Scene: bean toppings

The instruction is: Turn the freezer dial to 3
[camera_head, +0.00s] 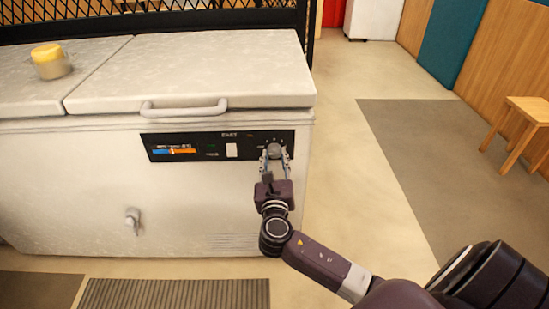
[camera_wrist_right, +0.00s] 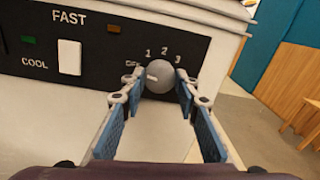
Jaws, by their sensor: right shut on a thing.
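The chest freezer (camera_head: 80,190) stands ahead, with a black control panel (camera_head: 190,153) on its front. The round grey dial (camera_head: 274,149) sits at the right end of the panel. In the right wrist view the dial (camera_wrist_right: 159,77) has OFF, 1, 2 and 3 around it, and its pale mark points left, towards OFF. My right gripper (camera_head: 275,157) is shut on the dial, one finger on each side. Its blue-padded fingers also show in the right wrist view (camera_wrist_right: 159,90). My left gripper is not in view.
A white switch (camera_wrist_right: 69,57) sits left of the dial, between FAST and COOL. The lid handle (camera_head: 184,109) juts out above the panel. A yellow-topped container (camera_head: 51,61) stands on the lid. A wooden stool (camera_head: 525,112) is at the right; the floor between is clear.

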